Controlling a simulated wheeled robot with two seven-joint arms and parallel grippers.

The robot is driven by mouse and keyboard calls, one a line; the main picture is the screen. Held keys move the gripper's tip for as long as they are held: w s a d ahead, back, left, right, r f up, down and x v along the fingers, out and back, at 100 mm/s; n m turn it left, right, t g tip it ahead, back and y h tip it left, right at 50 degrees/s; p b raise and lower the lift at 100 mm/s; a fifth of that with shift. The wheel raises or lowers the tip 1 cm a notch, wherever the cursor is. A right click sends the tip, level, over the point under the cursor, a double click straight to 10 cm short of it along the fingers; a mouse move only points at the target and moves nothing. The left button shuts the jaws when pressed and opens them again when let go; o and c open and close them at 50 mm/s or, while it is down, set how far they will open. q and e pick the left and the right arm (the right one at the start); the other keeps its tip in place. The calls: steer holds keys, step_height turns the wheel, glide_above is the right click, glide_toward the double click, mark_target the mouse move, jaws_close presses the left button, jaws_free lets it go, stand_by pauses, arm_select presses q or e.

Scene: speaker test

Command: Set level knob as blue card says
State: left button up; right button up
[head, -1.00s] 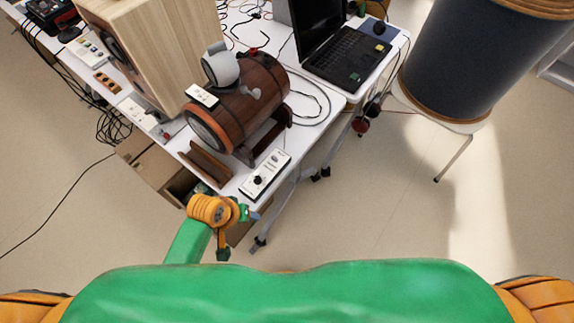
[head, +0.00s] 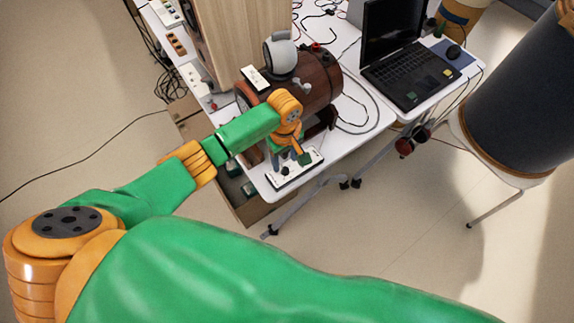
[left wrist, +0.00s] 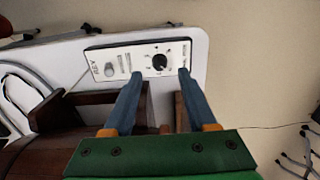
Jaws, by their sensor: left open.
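A white control box (head: 310,163) with a dark edge lies on the front corner of the white table. In the left wrist view its face (left wrist: 128,62) shows a round black knob (left wrist: 159,62) with a scale around it, and a smaller grey knob (left wrist: 110,70). My left gripper (head: 288,158) is over the box in the head view. In the left wrist view its two blue fingers (left wrist: 161,74) are open, one to each side of the black knob, with nothing held. I cannot tell whether they touch the box. I cannot pick out a blue card.
A wooden barrel (head: 322,80) on a stand lies just behind the box, with a grey round device (head: 281,56) and a pale panel (head: 255,78) on it. A laptop (head: 405,75) stands at right, a tall wooden cabinet (head: 238,45) at left. A dark drum (head: 520,100) is far right.

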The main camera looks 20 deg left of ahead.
mark_target(285, 169)
arm_select(q)
step_height(285, 169, down, 3)
steer(key=shift+s+a+f+b, duration=0.1)
steer(key=shift+f+b, duration=0.1)
steer(key=shift+b, duration=0.1)
steer(key=shift+f, duration=0.4)
steer(key=shift+c, duration=0.2)
jaws_close()
